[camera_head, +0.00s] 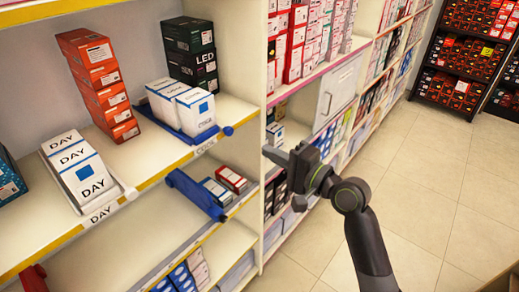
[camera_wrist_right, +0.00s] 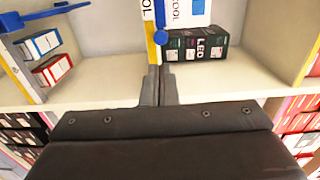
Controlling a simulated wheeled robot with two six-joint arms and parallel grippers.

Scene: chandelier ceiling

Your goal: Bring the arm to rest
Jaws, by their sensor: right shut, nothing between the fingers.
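My right arm (camera_head: 365,235) comes in from the bottom right of the head view and is held out in front of the shelves. Its gripper (camera_head: 272,154) points left towards the shelf upright, with no object in it. In the right wrist view the two fingers (camera_wrist_right: 158,86) are together and empty. I cannot tell whether the fingertips touch the shelf edge. My left gripper is not in view.
DAY boxes (camera_head: 88,178) sit in a white tray. A blue tray (camera_head: 195,194) juts out below. Tiled floor (camera_head: 425,190) is clear at right.

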